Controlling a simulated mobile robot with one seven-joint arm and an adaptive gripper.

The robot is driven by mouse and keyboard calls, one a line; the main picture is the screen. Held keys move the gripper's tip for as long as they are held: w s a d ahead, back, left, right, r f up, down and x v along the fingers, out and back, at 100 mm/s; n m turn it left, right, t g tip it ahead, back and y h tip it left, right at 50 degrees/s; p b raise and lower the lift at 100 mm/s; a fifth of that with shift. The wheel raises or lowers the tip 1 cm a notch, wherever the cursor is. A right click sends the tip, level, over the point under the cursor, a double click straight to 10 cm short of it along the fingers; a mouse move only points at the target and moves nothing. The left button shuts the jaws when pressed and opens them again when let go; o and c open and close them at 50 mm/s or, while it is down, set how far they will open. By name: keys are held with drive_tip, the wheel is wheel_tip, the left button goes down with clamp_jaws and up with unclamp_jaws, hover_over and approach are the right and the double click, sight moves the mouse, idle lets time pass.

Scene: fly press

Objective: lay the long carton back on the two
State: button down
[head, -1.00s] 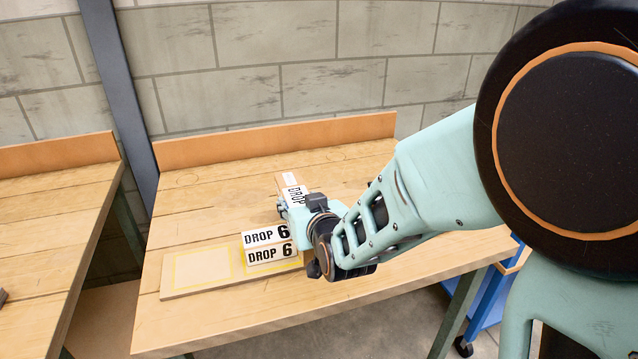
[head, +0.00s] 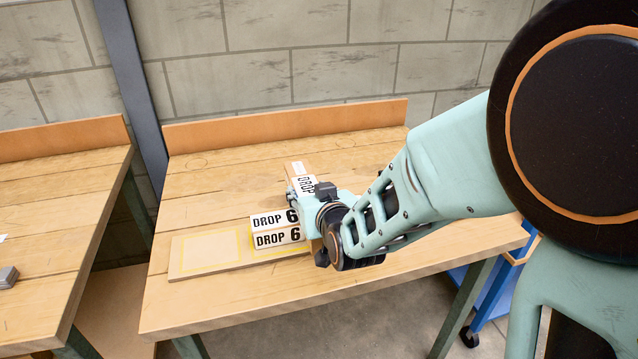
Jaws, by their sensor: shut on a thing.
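Two white DROP 6 labels show one above the other, on an upper carton face (head: 272,220) and a lower carton face (head: 276,238). They are at the right part of a thin wooden board (head: 212,262) with yellow outlines. Behind them a tan carton with a white DROP label (head: 305,184) lies at an angle, its near end hidden by my wrist. My gripper (head: 300,192) is at this angled carton and shut on it. The fingertips are mostly hidden, and I cannot tell whether the carton touches the table.
The wooden bench (head: 215,180) has a raised back ledge (head: 290,123) against a block wall. The bench is clear left of and behind the cartons. A second bench (head: 50,210) stands at left with a small grey block (head: 8,277). A blue cart (head: 487,290) is at lower right.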

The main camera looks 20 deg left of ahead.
drive_tip(key=shift+f+b, duration=0.2)
drive_tip(key=shift+b, duration=0.1)
drive_tip(key=c, duration=1.1)
unclamp_jaws()
drive_tip(key=shift+c, duration=0.2)
drive_tip(key=shift+o, duration=0.9)
drive_tip(key=shift+f, duration=0.15)
drive_tip(key=shift+s+d, duration=0.1)
drive_tip(key=shift+s, duration=0.05)
